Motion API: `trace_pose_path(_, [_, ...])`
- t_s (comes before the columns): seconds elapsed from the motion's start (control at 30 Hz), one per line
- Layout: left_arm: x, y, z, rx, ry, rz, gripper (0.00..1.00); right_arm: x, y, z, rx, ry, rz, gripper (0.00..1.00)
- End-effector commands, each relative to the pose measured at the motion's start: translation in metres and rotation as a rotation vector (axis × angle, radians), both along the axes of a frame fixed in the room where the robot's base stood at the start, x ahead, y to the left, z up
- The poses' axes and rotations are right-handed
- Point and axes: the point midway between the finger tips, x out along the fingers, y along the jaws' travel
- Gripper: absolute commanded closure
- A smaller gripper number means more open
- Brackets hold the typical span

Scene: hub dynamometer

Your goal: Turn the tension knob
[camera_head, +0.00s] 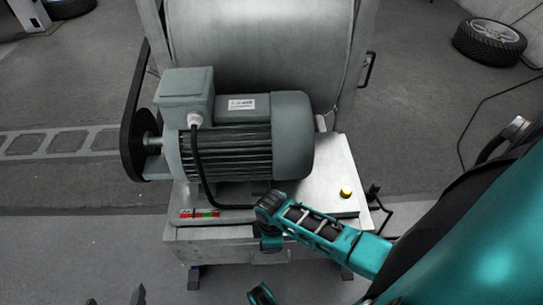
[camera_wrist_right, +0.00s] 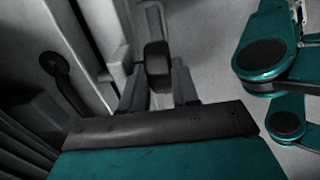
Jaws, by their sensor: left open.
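I cannot tell for sure which part is the tension knob. My right arm crosses from the right in front of the plate. The right wrist view shows my right gripper's two dark fingers (camera_wrist_right: 158,88) apart, with a dark block (camera_wrist_right: 157,57) between or beyond their tips.
A grey motor (camera_head: 245,140) with a black belt (camera_head: 135,110) stands on the machine frame, before a large metal drum (camera_head: 258,45). A black cable (camera_head: 199,165) runs down the motor's front. Wheels with tyres (camera_head: 488,42) lie at the back.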

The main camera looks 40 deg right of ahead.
Motion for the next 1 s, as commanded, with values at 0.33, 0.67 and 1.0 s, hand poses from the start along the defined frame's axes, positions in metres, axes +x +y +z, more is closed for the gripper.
trace_pose_path(0.33, [0.0, 0.0, 0.001, -0.001, -0.001, 0.001, 0.1, 0.0, 0.0, 0.0, 0.002, 0.0, 0.0, 1.0])
trace_pose_path(0.67, [0.0, 0.0, 0.007, 0.0, -0.001, 0.0, 0.1, -0.003, -0.005, 0.0, 0.088, -0.054, -0.001, 1.0])
trace_pose_path(1.0, [0.0, 0.0, -0.007, -0.001, -0.002, 0.0, 0.1, -0.009, -0.015, -0.01, 0.33, -0.205, 0.0, 1.0])
